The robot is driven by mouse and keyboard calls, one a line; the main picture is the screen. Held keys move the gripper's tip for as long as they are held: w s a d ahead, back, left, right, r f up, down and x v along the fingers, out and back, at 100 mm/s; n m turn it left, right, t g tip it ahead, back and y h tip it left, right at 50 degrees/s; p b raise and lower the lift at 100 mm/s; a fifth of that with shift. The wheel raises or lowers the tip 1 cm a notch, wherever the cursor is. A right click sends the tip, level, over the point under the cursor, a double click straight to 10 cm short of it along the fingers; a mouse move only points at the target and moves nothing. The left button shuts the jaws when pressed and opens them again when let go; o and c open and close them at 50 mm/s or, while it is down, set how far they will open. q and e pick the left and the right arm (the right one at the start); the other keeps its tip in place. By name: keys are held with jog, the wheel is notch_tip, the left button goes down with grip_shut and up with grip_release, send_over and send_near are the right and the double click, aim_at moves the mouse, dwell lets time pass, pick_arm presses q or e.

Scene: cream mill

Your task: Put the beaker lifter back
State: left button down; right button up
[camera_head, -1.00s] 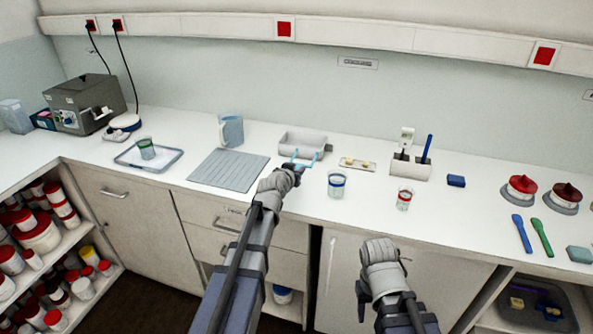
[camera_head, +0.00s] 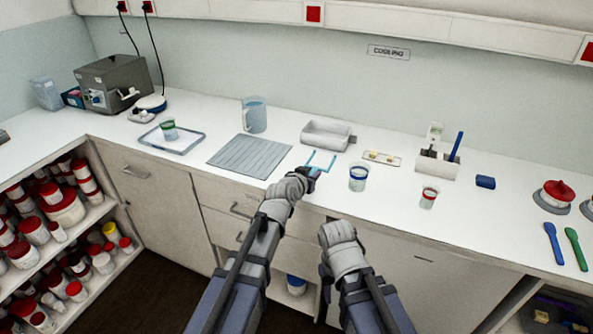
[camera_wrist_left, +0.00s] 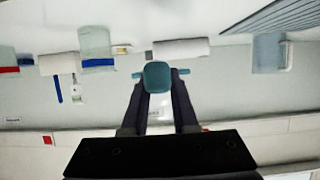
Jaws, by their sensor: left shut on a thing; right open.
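The beaker lifter is a light blue, two-pronged piece (camera_head: 320,161). My left gripper (camera_head: 313,172) is shut on it and holds it over the counter, in front of the grey-white tray. In the left wrist view the lifter (camera_wrist_left: 157,76) shows as a teal block between the two dark fingers (camera_wrist_left: 160,84). I cannot tell its exact height above the counter. My right gripper (camera_head: 338,236) is open and empty, low in front of the counter edge; its fingertips are mostly hidden.
Around the lifter are an empty grey-white tray (camera_head: 345,146), a blue-banded beaker (camera_head: 358,181), a red-banded beaker (camera_head: 429,200) and a ribbed grey mat (camera_head: 232,161). A white holder (camera_head: 434,167) with a blue-handled tool stands right. A blue jug (camera_head: 255,117) stands behind the mat.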

aim_at(310, 198)
pick_arm(q)
jog(key=shift+f+b, duration=3.4)
jog(key=shift+f+b, duration=0.55)
jog(key=c, duration=0.6)
grip_release()
jog(key=p+v, duration=0.3)
jog(key=v, duration=0.4)
jog(key=shift+s, duration=0.4)
jog(key=shift+a+r, duration=0.1)
jog(key=shift+a, duration=0.05)
